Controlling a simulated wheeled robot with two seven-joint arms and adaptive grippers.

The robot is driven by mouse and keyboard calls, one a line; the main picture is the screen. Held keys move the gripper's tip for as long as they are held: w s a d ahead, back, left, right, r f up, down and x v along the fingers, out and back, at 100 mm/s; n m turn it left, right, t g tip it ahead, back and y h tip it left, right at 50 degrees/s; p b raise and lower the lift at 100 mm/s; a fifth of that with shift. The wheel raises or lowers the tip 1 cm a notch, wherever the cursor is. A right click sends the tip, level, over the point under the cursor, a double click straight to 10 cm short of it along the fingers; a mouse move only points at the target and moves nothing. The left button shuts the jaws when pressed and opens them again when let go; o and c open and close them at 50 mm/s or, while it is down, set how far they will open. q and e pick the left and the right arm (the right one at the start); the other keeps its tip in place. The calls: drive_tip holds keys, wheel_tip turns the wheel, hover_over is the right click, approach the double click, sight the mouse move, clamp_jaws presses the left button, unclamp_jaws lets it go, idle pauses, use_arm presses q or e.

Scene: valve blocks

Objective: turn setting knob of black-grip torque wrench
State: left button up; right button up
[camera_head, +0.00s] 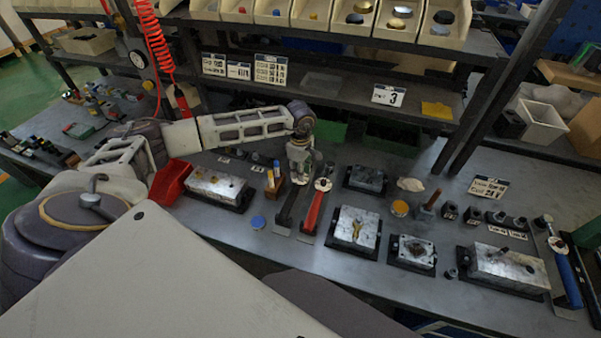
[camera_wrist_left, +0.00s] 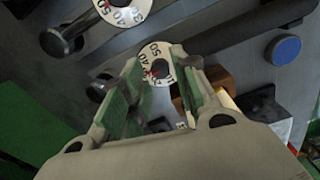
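The black-grip torque wrench (camera_head: 285,208) lies on the bench, its grip toward the front edge. Its white numbered setting knob (camera_wrist_left: 158,52) shows between my left gripper's fingers in the left wrist view, and its black grip (camera_wrist_left: 245,28) runs to the upper right. My left gripper (camera_head: 301,172) is over the wrench's far end in the head view. In the left wrist view the green-padded fingers of the gripper (camera_wrist_left: 160,80) are apart, one on each side of the knob. I cannot tell whether they touch it. My right gripper is not in view.
A red-grip torque wrench (camera_head: 314,210) lies close to the right; its dial (camera_wrist_left: 120,8) shows in the wrist view. A wooden block with coloured pieces (camera_head: 273,188) and a blue disc (camera_head: 258,222) are to the left. Metal valve blocks (camera_head: 355,229) stand right. A shelf (camera_head: 330,88) is behind.

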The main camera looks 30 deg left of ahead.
use_arm(q)
wheel_tip(320, 180, up, 11)
drive_tip(key=shift+f, duration=0.15)
idle(0.4)
drive_tip(key=shift+s+f, duration=0.1)
idle(0.5)
